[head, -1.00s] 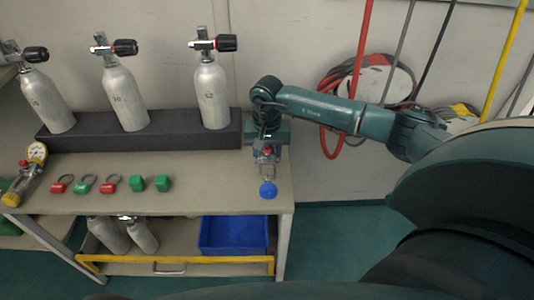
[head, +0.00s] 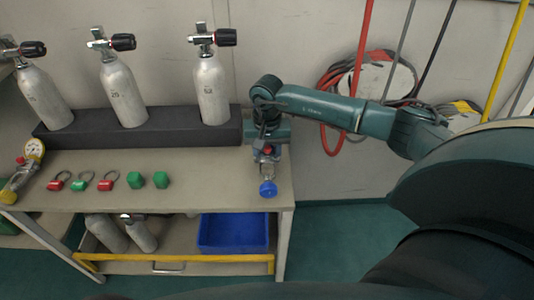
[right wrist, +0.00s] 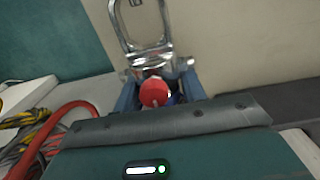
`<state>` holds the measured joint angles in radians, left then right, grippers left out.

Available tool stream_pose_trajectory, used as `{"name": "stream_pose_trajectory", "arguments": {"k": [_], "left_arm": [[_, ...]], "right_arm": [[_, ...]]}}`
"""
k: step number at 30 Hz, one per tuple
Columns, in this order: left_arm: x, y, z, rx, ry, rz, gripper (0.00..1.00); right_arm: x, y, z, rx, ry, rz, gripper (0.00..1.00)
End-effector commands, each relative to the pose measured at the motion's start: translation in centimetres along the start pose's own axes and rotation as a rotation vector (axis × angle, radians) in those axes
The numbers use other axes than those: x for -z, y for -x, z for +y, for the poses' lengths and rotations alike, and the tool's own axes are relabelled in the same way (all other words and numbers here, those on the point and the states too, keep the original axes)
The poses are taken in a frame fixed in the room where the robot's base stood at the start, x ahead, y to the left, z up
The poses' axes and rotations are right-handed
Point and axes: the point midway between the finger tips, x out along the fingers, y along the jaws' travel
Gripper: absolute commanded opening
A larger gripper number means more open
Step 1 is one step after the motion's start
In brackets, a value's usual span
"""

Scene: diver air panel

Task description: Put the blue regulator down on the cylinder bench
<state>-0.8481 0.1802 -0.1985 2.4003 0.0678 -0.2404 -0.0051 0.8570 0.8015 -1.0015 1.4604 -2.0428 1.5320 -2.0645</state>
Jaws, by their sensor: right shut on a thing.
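The blue regulator (head: 267,186) has a blue knob, a metal yoke and a red part. It is at the right end of the cylinder bench (head: 215,180). My right gripper (head: 266,153) is shut on it from the back; I cannot tell whether it touches the bench top. In the right wrist view the regulator's metal yoke (right wrist: 145,28) sticks out beyond the gripper (right wrist: 160,90), with the red knob between the fingers. My left gripper is not in view.
Several silver cylinders (head: 211,90) stand along a black block (head: 165,130) at the bench's back. Red and green tags (head: 107,181) lie on the bench top, with a yellow-capped gauge regulator (head: 20,172) at the left. A blue bin (head: 230,232) sits on the lower shelf. Hoses hang on the wall.

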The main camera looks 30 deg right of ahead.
Motion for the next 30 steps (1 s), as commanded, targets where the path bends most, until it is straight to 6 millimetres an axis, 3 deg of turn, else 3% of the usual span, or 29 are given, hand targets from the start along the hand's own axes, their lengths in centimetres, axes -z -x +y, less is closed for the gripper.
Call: {"name": "stream_pose_trajectory", "arguments": {"k": [30], "left_arm": [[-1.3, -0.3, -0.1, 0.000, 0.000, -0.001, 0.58]], "right_arm": [[0.1, -1.3, 0.0, 0.002, -0.001, 0.000, 0.00]]}}
